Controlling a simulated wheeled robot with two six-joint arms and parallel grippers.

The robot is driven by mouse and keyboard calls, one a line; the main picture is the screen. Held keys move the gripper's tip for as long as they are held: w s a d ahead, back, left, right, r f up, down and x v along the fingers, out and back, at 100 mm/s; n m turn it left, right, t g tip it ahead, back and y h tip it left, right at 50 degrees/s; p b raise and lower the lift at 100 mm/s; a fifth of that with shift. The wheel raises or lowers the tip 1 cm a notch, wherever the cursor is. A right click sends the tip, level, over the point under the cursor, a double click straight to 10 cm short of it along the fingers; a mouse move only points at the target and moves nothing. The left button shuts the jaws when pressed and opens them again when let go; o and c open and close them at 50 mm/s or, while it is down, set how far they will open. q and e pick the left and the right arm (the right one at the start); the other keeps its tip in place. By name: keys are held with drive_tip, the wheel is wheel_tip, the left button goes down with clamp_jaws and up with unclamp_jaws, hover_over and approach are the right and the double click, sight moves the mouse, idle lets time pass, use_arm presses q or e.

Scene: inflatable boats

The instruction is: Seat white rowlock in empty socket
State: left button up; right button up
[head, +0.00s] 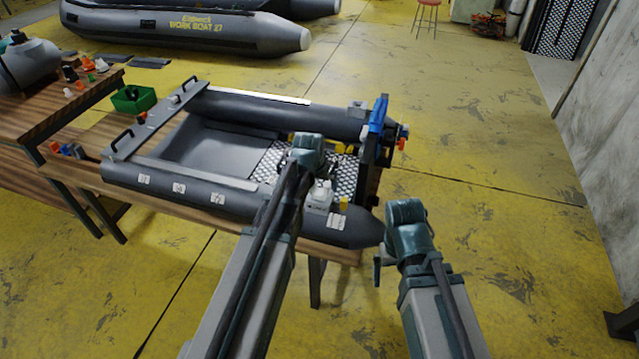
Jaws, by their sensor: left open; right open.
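A small grey inflatable boat (180,192) lies across the wooden bench. A white fitting (320,195) sits on its near tube, just right of my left arm. I cannot tell whether it is the white rowlock or a socket mount. No empty socket can be made out. My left gripper (307,160) is over the boat's right half, beside and above the white fitting. Its fingers are largely hidden by its own wrist, and nothing shows held in it. My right gripper (379,268) is open and empty, off the boat's right end over the floor.
A blue clamp-like part (378,117) stands at the boat's right end, with orange parts beside it. A yellow piece (344,203) is near the white fitting. A green bin (133,98) and small coloured parts lie at left. Yellow floor (500,120) is open at right.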

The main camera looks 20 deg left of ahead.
use_arm(q)
drive_tip(key=p+v, duration=1.2)
drive_tip(key=v, duration=0.2)
drive_tip(key=shift+p, duration=0.35)
drive_tip(key=shift+f, duration=0.2)
drive_tip(key=b+x, duration=1.2)
drive_tip(key=x, duration=0.1)
drive_tip(key=shift+w+f+b, duration=0.15)
drive_tip(key=shift+f+b, duration=0.05)
drive_tip(key=shift+b, duration=0.15)
